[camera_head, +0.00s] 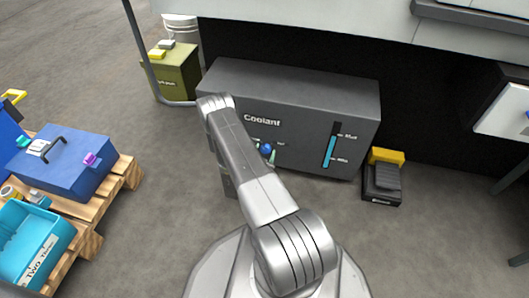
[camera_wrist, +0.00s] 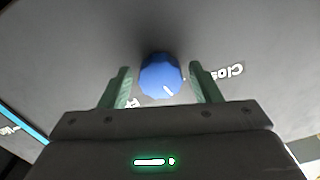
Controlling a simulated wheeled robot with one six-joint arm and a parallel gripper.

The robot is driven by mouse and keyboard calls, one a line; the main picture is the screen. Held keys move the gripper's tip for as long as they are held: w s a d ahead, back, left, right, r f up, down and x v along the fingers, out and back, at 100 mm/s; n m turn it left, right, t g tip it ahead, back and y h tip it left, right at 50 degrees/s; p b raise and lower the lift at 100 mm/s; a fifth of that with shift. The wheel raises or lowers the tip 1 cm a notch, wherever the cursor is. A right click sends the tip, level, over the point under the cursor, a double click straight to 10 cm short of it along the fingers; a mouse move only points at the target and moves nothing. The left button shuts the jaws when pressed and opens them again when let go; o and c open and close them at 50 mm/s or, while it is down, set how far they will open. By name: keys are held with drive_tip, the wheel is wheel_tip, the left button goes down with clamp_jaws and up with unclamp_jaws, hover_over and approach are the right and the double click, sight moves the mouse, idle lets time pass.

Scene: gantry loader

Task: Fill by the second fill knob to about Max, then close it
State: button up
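The dark grey coolant tank (camera_head: 300,95) stands upright in the head view, with a vertical level gauge (camera_head: 330,150) on its right side. The blue column's top is close to the upper Max mark, seemingly just below it. A blue fill knob (camera_head: 266,149) shows on the tank's front, and in the wrist view the blue knob (camera_wrist: 161,76) has a white pointer line towards the lower right. My gripper (camera_wrist: 161,88) is open, its green fingers either side of the knob with gaps. A cut-off "Clos" label shows right of it. My arm hides other parts of the tank's front.
A black and yellow pedal (camera_head: 384,180) lies on the floor right of the tank. A pallet (camera_head: 118,185) with a blue toolbox (camera_head: 75,175) and a cyan bin (camera_head: 28,240) is at left. An olive box (camera_head: 175,80) stands behind left.

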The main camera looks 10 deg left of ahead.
drive_tip(key=c, duration=0.7)
drive_tip(key=shift+n, duration=0.3)
drive_tip(key=shift+d+n, duration=0.1)
drive_tip(key=shift+n, duration=2.4)
drive_tip(key=o, duration=1)
